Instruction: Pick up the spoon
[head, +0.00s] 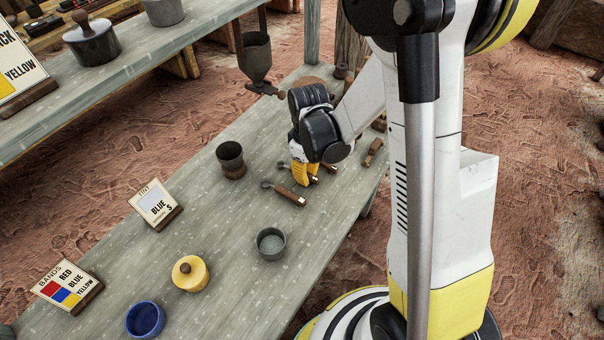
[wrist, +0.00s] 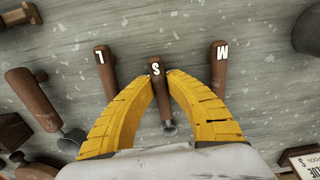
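Three wooden-handled spoons lie side by side on the grey table, marked L (wrist: 106,70), S (wrist: 157,72) and M (wrist: 219,68) in the wrist view. The S spoon lies in the middle, with its small dark bowl toward my palm. My gripper (wrist: 160,78) has its yellow fingertips on either side of the S handle, seemingly touching it. In the head view my gripper (head: 305,175) is low at the table, pointing down. One spoon (head: 290,195) lies in front of it there. My fingers partly hide the others.
A dark cup (head: 231,160) stands left of my gripper. Other wooden-handled tools (wrist: 32,98) lie left in the wrist view. A bands sign (head: 67,287) stands at the table's left edge.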

